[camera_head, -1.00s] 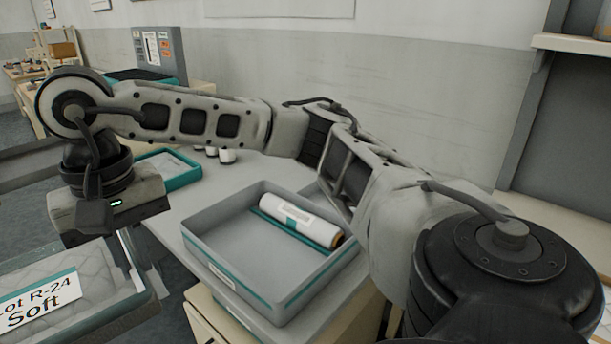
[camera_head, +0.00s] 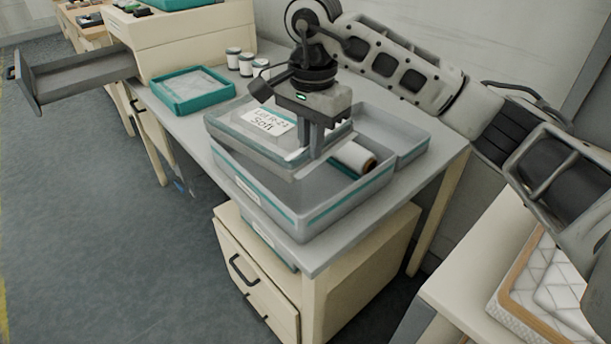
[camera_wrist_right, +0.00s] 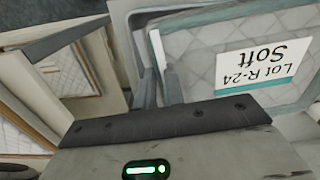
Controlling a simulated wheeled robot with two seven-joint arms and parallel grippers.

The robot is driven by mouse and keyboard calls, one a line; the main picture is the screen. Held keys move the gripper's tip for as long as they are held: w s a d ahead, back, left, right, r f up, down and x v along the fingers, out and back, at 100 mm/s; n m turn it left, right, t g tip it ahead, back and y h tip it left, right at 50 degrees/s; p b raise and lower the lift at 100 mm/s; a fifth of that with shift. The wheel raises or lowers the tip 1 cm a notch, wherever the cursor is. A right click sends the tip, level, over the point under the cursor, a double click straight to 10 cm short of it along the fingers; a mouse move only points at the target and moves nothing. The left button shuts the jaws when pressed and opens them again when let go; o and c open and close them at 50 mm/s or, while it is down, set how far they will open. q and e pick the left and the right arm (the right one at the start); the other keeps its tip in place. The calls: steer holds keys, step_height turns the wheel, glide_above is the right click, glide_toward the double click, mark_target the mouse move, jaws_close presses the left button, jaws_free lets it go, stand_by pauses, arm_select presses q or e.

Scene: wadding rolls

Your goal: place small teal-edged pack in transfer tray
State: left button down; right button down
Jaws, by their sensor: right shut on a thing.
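The small pack (camera_head: 240,124) is quilted, pale and teal-edged, with a white label reading "Lot R-24 Soft". My right gripper (camera_head: 310,150) is shut on one edge of it and holds it roughly level over the grey tray with a teal stripe (camera_head: 330,207). The pack covers much of the tray's opening, and its clearance from the tray is hard to judge. A white roll (camera_head: 354,156) lies inside the tray, partly hidden. In the right wrist view the pack (camera_wrist_right: 200,62) extends right from my right gripper's fingers (camera_wrist_right: 160,88). My left gripper is not in view.
A teal tray (camera_head: 190,92) and several small white jars (camera_head: 247,63) stand on the table behind left. Another grey tray section (camera_head: 410,132) lies behind right. A drawer (camera_head: 75,78) stands open at far left. Quilted material (camera_head: 560,290) shows at lower right.

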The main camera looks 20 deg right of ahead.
mark_target(310, 171)
steer(key=shift+m, duration=0.8)
steer(key=f, duration=0.5)
steer(key=w+f, duration=0.1)
steer(key=f, duration=0.1)
steer(key=shift+d+f, duration=0.2)
steer(key=shift+f+p, duration=0.3)
steer(key=shift+f, duration=1.9)
steer(key=shift+f, duration=0.15)
steer(key=c, duration=1.5)
jaws_free()
step_height(310, 171, up, 13)
steer(key=shift+f+b, duration=0.2)
steer(key=shift+b, duration=0.2)
